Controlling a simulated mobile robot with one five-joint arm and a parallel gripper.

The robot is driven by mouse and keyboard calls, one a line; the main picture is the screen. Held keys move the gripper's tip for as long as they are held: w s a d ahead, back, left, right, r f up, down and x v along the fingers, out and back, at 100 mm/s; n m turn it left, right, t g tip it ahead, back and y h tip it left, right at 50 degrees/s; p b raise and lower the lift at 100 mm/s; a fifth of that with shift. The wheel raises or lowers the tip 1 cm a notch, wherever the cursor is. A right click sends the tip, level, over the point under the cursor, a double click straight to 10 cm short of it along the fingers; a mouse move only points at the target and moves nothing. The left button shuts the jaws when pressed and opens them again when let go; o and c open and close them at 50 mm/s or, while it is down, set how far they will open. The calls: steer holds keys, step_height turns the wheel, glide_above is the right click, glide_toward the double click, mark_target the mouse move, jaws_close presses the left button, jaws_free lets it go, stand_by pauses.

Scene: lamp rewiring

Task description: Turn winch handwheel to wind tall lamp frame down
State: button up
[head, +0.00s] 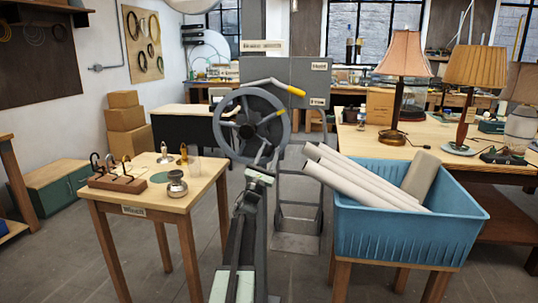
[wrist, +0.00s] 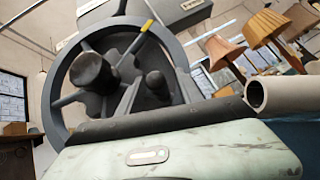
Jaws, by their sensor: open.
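The grey winch handwheel (head: 285,122) stands upright in the middle of the head view, on the front of a grey winch housing (head: 270,76). In the wrist view the handwheel (wrist: 60,92) fills the upper left. My gripper (head: 264,153) is open just in front of the wheel's lower part. Whether it touches the rim cannot be told. In the wrist view my pale green gripper body hides the wheel's bottom. The tall lamp frame cannot be made out.
A lever with a yellow grip (head: 286,87) sits above the wheel, near "Hold" and "Free" labels. A small wooden table (head: 150,197) stands left. A blue bin (head: 405,235) with pale rolls (head: 365,180) stands close right. Lamps (head: 404,55) stand on a bench behind.

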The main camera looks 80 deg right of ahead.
steer(key=b+v, duration=0.5)
steer(key=v, duration=0.2)
steer(key=shift+a+f, duration=0.3)
